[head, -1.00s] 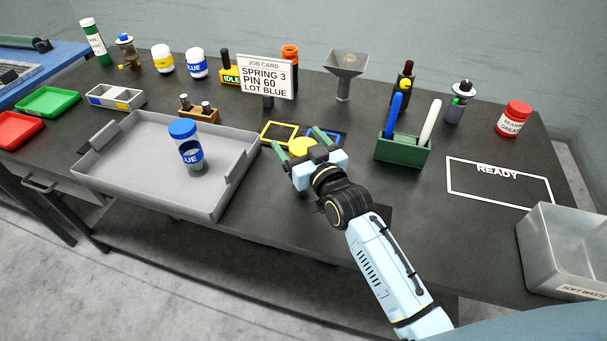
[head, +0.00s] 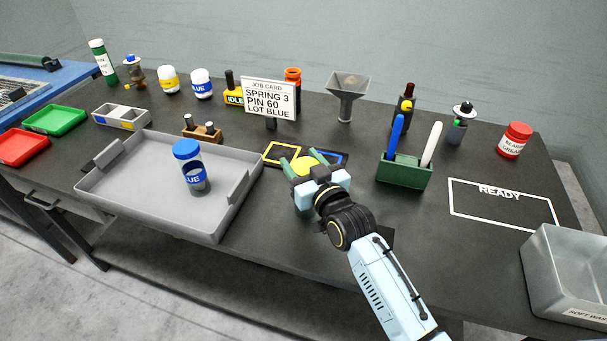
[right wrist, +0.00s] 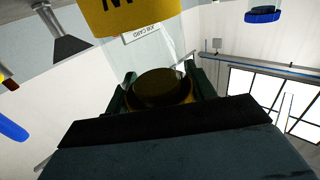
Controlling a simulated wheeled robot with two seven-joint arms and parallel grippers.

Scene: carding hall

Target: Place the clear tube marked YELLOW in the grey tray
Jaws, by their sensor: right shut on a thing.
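My right gripper (head: 302,161) is shut on a tube with a yellow cap (head: 303,168). The right wrist view shows a dark yellowish cap (right wrist: 160,86) between the fingers and a yellow label with part of a letter (right wrist: 135,14); the full word cannot be read. The gripper hides the tube's lower part, so I cannot tell whether it touches the table. The grey tray (head: 118,193) is left of the gripper. A clear tube with a blue cap and a BLUE label (head: 190,170) stands upright in it. My left gripper is not in view.
Yellow and blue outlines (head: 334,154) lie beside the gripper. A job card (head: 268,98) stands behind it. A green pen holder (head: 402,172) is to the right. The tray has free room around the blue tube; its raised right handle (head: 239,187) faces the gripper.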

